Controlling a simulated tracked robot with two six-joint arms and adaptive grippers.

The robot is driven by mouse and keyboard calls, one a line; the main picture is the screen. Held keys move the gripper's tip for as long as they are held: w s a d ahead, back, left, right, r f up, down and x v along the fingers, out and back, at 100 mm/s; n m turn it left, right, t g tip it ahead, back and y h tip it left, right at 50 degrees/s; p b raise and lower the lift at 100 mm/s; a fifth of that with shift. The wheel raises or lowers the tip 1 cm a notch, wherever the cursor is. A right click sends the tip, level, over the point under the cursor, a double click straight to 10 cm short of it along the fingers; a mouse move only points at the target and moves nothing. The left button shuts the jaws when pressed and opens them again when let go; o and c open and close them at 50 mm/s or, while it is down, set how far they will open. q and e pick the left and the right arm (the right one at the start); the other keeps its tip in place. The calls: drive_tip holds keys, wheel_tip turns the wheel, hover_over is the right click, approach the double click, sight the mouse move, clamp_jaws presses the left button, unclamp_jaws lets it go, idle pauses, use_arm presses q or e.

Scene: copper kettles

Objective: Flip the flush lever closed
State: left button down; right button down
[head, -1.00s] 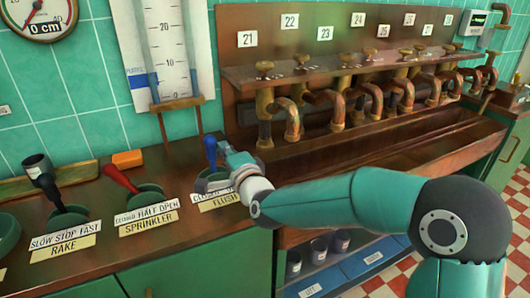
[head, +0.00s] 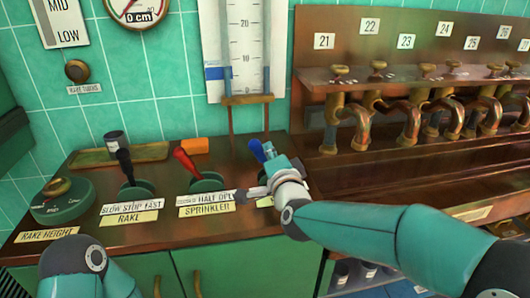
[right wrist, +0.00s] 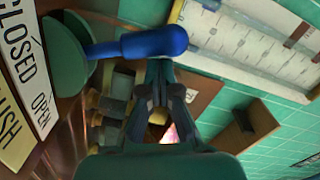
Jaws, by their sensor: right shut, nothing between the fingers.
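The flush lever has a blue handle (head: 257,150) and stands on the counter, right of the red sprinkler lever (head: 184,160). My right gripper (head: 268,160) is beside the blue handle and hides its base and most of the flush label. In the right wrist view the blue handle (right wrist: 155,43) reaches from its green base (right wrist: 66,62) across, just beyond my shut, empty fingers (right wrist: 158,78). Whether they touch it I cannot tell. The CLOSED/OPEN plate (right wrist: 25,60) shows beside the base. My left arm shows at the bottom left; its gripper is out of view.
The black rake lever (head: 125,165) and the rake height knob (head: 58,190) stand further left. An orange block (head: 194,145) lies behind the sprinkler lever. A level gauge (head: 245,50) is on the wall behind. Copper taps (head: 360,120) stand over a trough to the right.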

drive_tip(key=shift+s+a+f, duration=0.1)
drive_tip(key=shift+a+f, duration=0.1)
drive_tip(key=shift+a, duration=0.05)
drive_tip(key=s+d+r+b, duration=0.2)
drive_tip(key=s+d, duration=0.4)
drive_tip(key=s, duration=0.3)
drive_tip(key=shift+s+d+b, duration=0.2)
drive_tip(key=shift+d+b, duration=0.2)
